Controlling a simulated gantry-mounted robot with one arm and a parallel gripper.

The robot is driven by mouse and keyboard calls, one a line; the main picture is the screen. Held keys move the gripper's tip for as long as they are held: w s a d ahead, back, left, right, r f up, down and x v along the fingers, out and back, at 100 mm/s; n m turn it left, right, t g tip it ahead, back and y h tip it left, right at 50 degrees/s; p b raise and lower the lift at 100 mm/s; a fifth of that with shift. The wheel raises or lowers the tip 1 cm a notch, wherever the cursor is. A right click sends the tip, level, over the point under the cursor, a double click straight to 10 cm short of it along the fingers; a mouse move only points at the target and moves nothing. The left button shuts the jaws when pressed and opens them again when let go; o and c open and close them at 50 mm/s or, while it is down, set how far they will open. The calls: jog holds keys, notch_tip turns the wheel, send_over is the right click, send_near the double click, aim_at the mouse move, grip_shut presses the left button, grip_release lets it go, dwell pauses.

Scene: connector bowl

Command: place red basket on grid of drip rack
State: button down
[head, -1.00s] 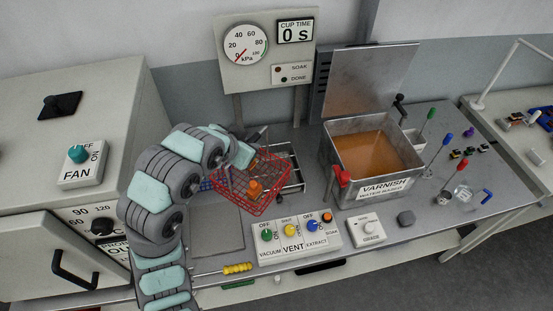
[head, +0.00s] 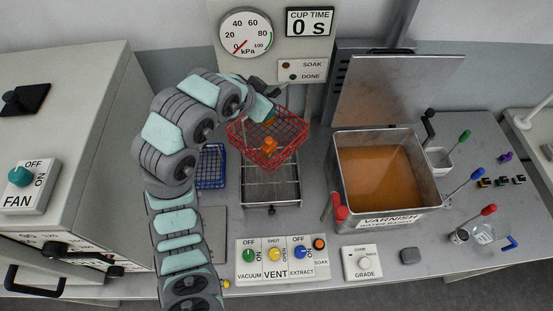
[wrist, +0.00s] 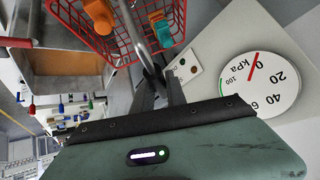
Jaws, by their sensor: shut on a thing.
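The red wire basket (head: 287,146) hangs in the air in the head view, with an orange part inside. My gripper (head: 272,98) is at its far upper side. In the wrist view my gripper (wrist: 157,86) is shut on the basket's grey metal handle, and the red basket (wrist: 80,32) shows beyond it with orange and teal parts inside. The drip rack (head: 271,190), a metal tray with a wire grid, stands on the bench. The basket overlaps its far part in the head view and hides it. The height of the basket above the grid is unclear.
A blue basket (head: 211,168) stands left of the rack. The open varnish tank (head: 347,203) with its red handle is to the right. The control panel (head: 282,261) lies in front, and the gauge board (head: 262,68) rises behind the basket.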

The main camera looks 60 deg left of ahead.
aim_at(251, 151)
notch_tip(251, 151, down, 20)
jog(key=shift+p, duration=0.4)
dwell(0.3)
jog(key=c, duration=1.3)
grip_release()
jog(key=shift+c, duration=0.2)
jog(key=v, duration=1.2)
jog(key=shift+a+b, duration=0.1)
jog(key=shift+b, duration=0.2)
